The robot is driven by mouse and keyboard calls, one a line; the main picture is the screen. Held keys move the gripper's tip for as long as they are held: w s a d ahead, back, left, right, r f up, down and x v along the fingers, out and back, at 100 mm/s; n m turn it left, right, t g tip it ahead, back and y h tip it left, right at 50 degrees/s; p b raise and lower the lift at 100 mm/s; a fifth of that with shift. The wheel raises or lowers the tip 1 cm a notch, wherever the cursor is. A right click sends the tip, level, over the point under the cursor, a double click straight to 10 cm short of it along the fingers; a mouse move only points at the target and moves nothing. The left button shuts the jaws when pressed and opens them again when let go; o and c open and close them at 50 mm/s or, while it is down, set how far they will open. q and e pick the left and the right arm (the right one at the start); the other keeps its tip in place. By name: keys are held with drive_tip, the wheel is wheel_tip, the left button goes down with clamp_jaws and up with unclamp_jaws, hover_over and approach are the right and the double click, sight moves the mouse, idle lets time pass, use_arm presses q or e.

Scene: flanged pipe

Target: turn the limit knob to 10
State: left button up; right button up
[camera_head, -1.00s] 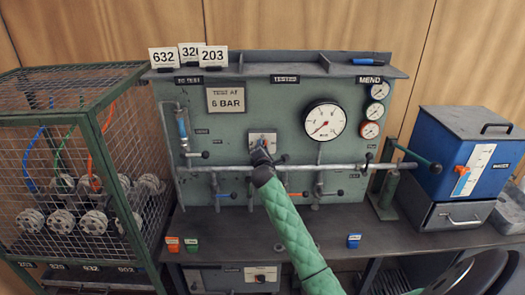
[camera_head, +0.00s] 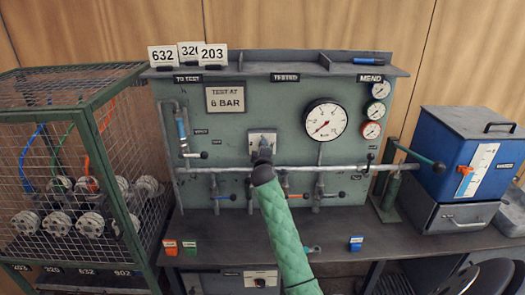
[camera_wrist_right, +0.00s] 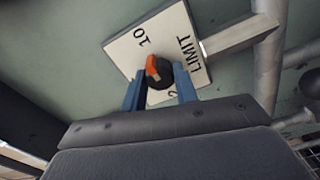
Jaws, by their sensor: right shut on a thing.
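The limit knob (camera_wrist_right: 160,72) is black with an orange pointer, mounted on a white plate (camera_wrist_right: 122,48) marked 10, LIMIT and 2. In the right wrist view the orange pointer lies on the knob's left side, toward the 10 side of the plate; its exact reading is hard to tell. The blue fingers of my right gripper (camera_wrist_right: 160,88) are closed on the knob from both sides. In the head view the plate (camera_head: 254,137) shows on the green panel, with my right gripper (camera_head: 263,152) in front, hiding the knob. My left gripper is out of view.
A horizontal pipe (camera_head: 335,168) with several valve handles crosses the panel below the plate. A large gauge (camera_head: 326,120) is to the right. A wire cage (camera_head: 60,150) stands left and a blue box (camera_head: 462,160) right. The bench top (camera_head: 225,238) is mostly clear.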

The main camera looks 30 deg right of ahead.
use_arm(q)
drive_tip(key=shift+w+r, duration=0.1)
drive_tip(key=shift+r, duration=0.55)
use_arm(e)
drive_tip(key=shift+f+m, duration=0.1)
drive_tip(key=shift+m, duration=0.3)
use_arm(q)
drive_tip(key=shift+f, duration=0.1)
use_arm(e)
drive_tip(key=o, duration=1)
drive_tip(key=shift+c, duration=0.2)
drive_tip(key=shift+s, duration=0.1)
use_arm(q)
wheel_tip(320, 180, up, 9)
drive_tip(key=b, duration=0.2)
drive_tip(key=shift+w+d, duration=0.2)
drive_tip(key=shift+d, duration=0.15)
use_arm(e)
drive_tip(key=v, duration=0.7)
drive_tip(key=shift+s, duration=0.3)
drive_tip(key=shift+a, duration=0.15)
